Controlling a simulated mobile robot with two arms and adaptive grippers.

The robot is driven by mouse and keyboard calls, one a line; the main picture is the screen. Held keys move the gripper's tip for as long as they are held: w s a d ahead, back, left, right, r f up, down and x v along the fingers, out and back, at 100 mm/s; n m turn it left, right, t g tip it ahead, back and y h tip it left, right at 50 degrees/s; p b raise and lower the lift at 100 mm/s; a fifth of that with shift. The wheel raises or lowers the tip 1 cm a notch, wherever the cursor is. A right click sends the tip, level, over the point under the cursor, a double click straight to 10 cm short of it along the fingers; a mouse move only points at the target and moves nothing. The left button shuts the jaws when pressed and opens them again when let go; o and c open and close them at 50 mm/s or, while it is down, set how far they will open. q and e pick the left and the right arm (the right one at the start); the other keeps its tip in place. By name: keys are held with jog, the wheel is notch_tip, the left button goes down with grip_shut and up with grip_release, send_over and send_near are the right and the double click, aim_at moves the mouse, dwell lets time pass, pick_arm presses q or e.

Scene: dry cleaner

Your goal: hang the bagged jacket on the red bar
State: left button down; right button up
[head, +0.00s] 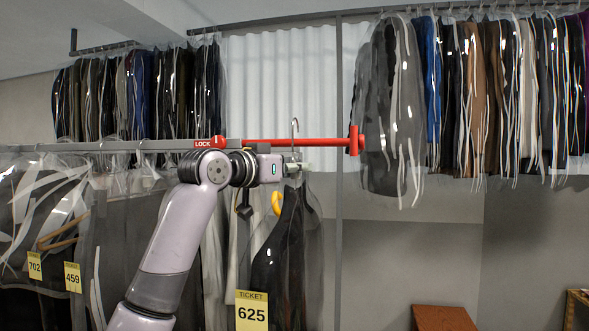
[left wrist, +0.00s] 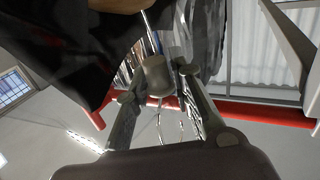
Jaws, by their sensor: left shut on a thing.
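The bagged jacket (head: 285,245), dark under clear plastic, hangs below my left gripper (head: 291,167), which is shut on its hanger. The hanger hook (head: 295,127) rises above the gripper, its top a little higher than the red bar (head: 300,142) in the head view. I cannot tell whether the hook is in front of or over the bar. In the left wrist view, the fingers (left wrist: 160,80) are around the hanger's grey neck; the dark jacket (left wrist: 60,55) is at upper left and the red bar (left wrist: 250,112) runs behind. My right gripper is not in view.
The red bar extends from a grey rail with a LOCK label (head: 203,143) to a red end stop (head: 354,141). Bagged garments (head: 395,110) crowd the rail at right. Other bagged clothes (head: 50,215) hang at left. A yellow 625 ticket (head: 251,311) hangs below. A grey post (head: 338,250) stands near.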

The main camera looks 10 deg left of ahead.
pick_arm(q)
jog(key=shift+w+r, duration=0.2)
jog(key=shift+w, duration=1.45)
jog(key=shift+f, duration=0.1)
jog(key=shift+f+b, duration=0.9)
jog(key=shift+f, duration=0.6)
jog(key=shift+f, duration=0.2)
